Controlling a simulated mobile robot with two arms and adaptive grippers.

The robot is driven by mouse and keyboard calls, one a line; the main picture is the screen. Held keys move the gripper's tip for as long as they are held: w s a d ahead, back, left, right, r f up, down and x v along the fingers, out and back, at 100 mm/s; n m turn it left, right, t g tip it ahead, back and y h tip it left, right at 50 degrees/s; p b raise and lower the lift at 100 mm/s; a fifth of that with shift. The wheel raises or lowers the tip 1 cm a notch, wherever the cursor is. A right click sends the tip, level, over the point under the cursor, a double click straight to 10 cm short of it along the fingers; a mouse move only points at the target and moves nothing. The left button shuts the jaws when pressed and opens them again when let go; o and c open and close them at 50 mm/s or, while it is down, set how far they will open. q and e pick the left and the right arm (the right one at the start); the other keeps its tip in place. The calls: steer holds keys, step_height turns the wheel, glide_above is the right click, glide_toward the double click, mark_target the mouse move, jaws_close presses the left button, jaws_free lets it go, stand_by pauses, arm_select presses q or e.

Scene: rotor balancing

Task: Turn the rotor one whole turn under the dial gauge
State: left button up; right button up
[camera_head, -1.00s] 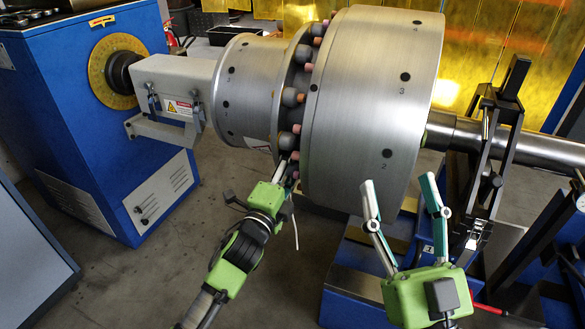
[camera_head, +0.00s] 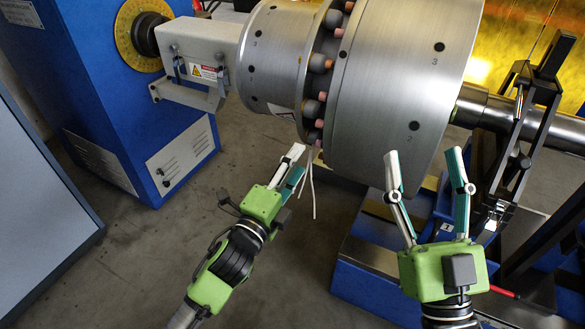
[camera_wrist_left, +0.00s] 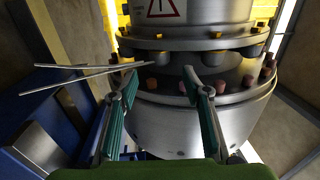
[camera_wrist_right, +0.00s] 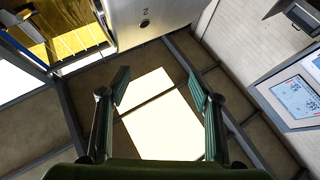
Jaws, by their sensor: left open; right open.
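The rotor's large silver drum (camera_head: 395,90) has numbered dark holes. A ring of pink and grey bolts (camera_head: 322,64) runs between it and the smaller drum (camera_head: 268,62). My left gripper (camera_head: 296,163) is open, just below the bolt ring. In the left wrist view its spread fingers (camera_wrist_left: 161,85) stand before the bolts (camera_wrist_left: 190,87) with nothing held between them. My right gripper (camera_head: 423,153) is open and empty in front of the large drum's lower right. In the right wrist view a drum hole (camera_wrist_right: 144,22) is beyond its fingers. I cannot make out the dial gauge.
A blue drive cabinet (camera_head: 110,90) with a yellow graduated ring (camera_head: 128,37) stands left. A dark support (camera_head: 520,140) holds the shaft (camera_head: 485,105) at right. Thin light rods (camera_head: 311,188) hang beside my left gripper. Open floor (camera_head: 150,260) lies lower left.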

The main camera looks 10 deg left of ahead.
arm_select(q)
steer(key=shift+s+a, duration=0.25)
steer(key=shift+s, duration=0.45)
